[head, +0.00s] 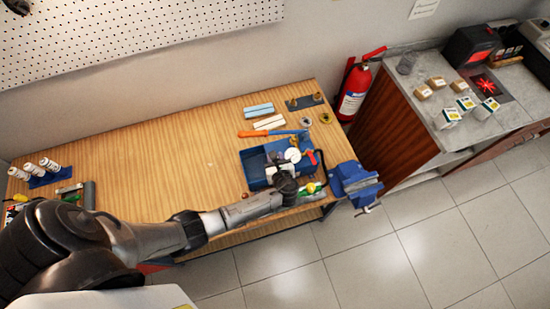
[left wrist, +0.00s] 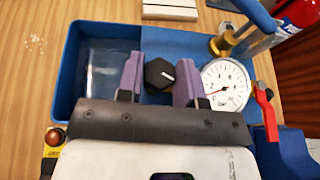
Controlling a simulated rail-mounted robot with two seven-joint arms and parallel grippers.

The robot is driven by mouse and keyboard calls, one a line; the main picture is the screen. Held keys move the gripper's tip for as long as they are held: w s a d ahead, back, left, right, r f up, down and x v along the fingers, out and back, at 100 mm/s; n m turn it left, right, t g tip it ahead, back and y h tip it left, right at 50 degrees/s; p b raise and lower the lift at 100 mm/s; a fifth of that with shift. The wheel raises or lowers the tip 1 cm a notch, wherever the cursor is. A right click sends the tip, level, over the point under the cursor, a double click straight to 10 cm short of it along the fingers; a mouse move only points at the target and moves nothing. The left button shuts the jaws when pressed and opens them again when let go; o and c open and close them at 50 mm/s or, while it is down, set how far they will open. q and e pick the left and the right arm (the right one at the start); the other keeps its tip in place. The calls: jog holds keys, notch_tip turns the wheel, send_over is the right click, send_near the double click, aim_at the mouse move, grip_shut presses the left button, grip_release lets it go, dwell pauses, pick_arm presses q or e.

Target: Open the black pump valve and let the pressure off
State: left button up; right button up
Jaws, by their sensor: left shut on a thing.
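In the head view my left gripper (head: 288,178) reaches over the pump and hides the knob. My right gripper is not in view.
A red lever (left wrist: 265,105) stands right of the gauge. A blue vise (head: 356,182) is at the bench's right edge. The bench's middle (head: 180,160) is clear.

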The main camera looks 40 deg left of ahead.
pick_arm(q)
jog(key=shift+w+n+g+y, duration=0.1)
jog(key=shift+n+g+y, duration=0.3)
jog(key=shift+n+g, duration=0.15)
jog(key=shift+n, duration=0.25)
jog(key=o, duration=0.9)
jog(key=shift+g, duration=0.25)
